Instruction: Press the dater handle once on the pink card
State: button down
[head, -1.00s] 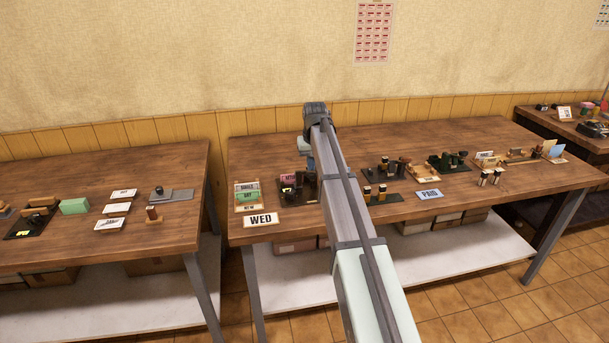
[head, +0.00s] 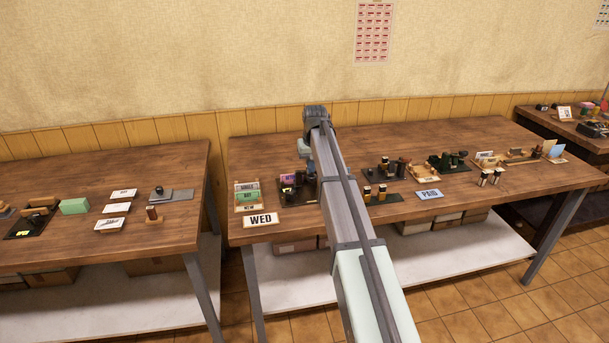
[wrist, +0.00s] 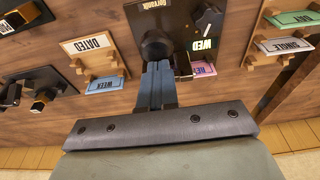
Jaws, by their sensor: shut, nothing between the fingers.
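The dater (wrist: 172,20) is a black plate with a round black knob handle (wrist: 156,45) and a small window reading WED in the wrist view. In the head view the dater (head: 290,193) is partly hidden by my arm. The pink card (wrist: 203,68) lies at the dater's edge, right of my fingers in the wrist view, and it looks purplish in the head view (head: 288,178). My gripper (wrist: 155,68) is shut and empty, its fingertips at the knob. I cannot tell whether they touch it.
A wooden DATED holder (wrist: 95,48) with a blue card stands left of the dater in the wrist view, and card holders (wrist: 285,45) stand right. Several stamps (head: 385,168) stand right of my arm.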

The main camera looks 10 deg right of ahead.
jog(key=shift+w+v, duration=0.2)
jog(key=shift+v, duration=0.9)
jog(key=shift+w+v, duration=0.25)
jog(key=shift+v, duration=0.8)
jog(key=v, duration=0.2)
jog(key=w+v, duration=0.1)
jog(key=v, duration=0.2)
dwell(0.3)
